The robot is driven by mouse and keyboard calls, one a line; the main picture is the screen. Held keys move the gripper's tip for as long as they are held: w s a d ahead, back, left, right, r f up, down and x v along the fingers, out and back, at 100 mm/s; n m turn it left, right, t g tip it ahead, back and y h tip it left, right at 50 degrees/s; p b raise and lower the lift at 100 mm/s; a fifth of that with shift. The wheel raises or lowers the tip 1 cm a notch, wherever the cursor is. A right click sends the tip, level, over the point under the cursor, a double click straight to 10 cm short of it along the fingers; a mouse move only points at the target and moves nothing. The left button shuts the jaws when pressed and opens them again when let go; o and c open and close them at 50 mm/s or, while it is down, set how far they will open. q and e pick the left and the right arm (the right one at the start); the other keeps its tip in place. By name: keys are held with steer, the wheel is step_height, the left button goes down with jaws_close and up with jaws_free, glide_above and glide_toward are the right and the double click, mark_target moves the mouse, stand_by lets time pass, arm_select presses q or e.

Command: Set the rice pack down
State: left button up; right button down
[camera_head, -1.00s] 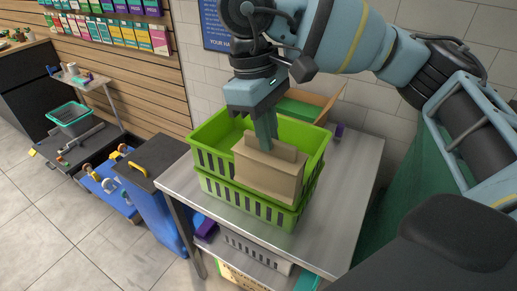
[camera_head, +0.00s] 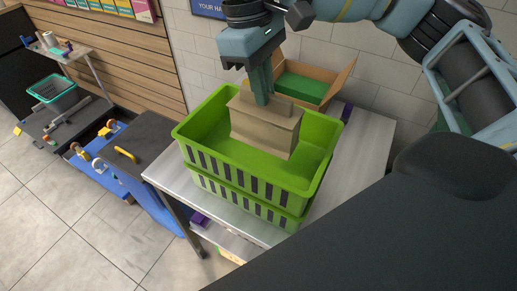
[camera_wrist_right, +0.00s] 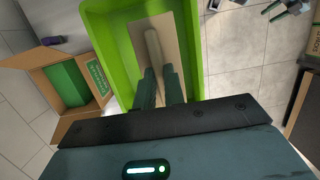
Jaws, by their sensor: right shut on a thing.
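The rice pack (camera_head: 265,125) is a tan, box-like pack with a raised top seam. My right gripper (camera_head: 262,98) comes down from above and is shut on that seam. The pack is upright over the inside of the green basket (camera_head: 240,172), which is stacked on another green basket. In the right wrist view the pack (camera_wrist_right: 172,50) shows between the fingers (camera_wrist_right: 160,88), inside the green rim (camera_wrist_right: 98,45). My left gripper is not in view.
The baskets stand on a grey metal table (camera_head: 362,150). An open cardboard box (camera_head: 310,85) with green contents stands behind them. A blue cart (camera_head: 150,195) is at the left. The basket's right part is free.

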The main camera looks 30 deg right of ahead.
mark_target(262, 131)
steer(key=shift+w+a+f+x, duration=0.15)
steer(key=shift+w+x, duration=0.15)
steer(key=shift+x, duration=1.3)
steer(key=shift+w+a+x, duration=0.2)
steer(key=shift+w+x, duration=0.05)
steer(key=shift+x, duration=1.4)
steer(key=shift+w+a+f+x, duration=0.15)
steer(key=shift+w+x, duration=0.15)
steer(key=shift+x, duration=1.3)
steer(key=shift+r, duration=0.1)
steer(key=c, duration=1.5)
jaws_free()
steer(key=shift+s+f, duration=0.1)
steer(key=shift+f, duration=0.1)
steer(key=v, duration=1.2)
steer(key=shift+r, duration=0.2)
steer(key=shift+a+f, duration=0.1)
